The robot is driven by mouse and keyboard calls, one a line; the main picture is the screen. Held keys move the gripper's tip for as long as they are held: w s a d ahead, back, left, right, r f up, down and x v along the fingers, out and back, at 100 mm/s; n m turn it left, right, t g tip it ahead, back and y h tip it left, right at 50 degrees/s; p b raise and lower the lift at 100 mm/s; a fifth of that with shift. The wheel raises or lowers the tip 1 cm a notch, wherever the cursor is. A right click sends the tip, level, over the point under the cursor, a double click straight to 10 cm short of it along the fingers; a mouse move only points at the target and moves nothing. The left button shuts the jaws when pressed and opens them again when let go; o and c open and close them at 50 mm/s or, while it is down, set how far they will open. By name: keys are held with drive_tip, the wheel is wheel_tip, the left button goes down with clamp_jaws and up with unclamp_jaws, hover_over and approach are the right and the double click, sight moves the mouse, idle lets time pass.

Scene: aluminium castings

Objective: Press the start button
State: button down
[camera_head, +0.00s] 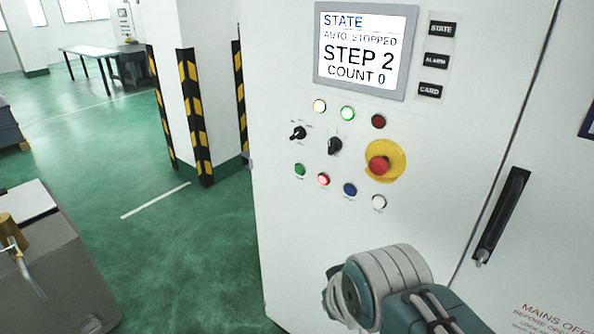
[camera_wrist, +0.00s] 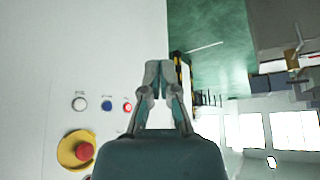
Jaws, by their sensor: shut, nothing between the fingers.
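The control panel (camera_head: 290,225) is a white cabinet face with small round buttons. A green button (camera_head: 299,169) is at the left end of the lower row, beside a red one (camera_head: 323,179), a blue one (camera_head: 350,189) and a white one (camera_head: 379,202). Their labels are too small to read, so I cannot tell which is marked start. My gripper (camera_wrist: 158,75) is shut and empty in the wrist view, in front of the panel's edge. There the red (camera_wrist: 127,107), blue and white buttons show left of it; the green one is hidden. My arm is low in the head view.
A red emergency stop (camera_head: 378,165) on a yellow plate is right of the buttons. Two black selector knobs (camera_head: 334,145) stick out above the lower row. The screen (camera_head: 365,50) reads "AUTO STOPPED, STEP 2, COUNT 0". A black door handle (camera_head: 501,213) is at right. Green floor lies left.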

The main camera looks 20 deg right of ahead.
sight(299, 170)
drive_tip(key=w+a+n+t+h, duration=0.1)
drive_tip(key=w+n+t, duration=0.3)
drive_tip(key=w, duration=1.1)
drive_tip(key=w+a+n+t+h, duration=0.1)
drive_tip(key=w+a+n+t, duration=0.2)
drive_tip(key=w, duration=1.3)
drive_tip(key=t, duration=0.3)
drive_tip(key=shift+w+f+n+t+h, duration=0.15)
drive_tip(key=shift+f+n+t+h, duration=0.15)
drive_tip(key=shift+n+t, duration=0.1)
drive_tip(key=shift+w+d, duration=0.85)
drive_tip(key=shift+d, duration=0.35)
drive_tip(key=shift+w+d, duration=0.85)
drive_tip(key=shift+d, duration=0.35)
drive_tip(key=shift+w+d, duration=0.85)
drive_tip(key=shift+d, duration=0.35)
drive_tip(key=shift+w+d+r, duration=0.1)
drive_tip(key=shift+w+d, duration=0.1)
drive_tip(key=shift+d, duration=0.2)
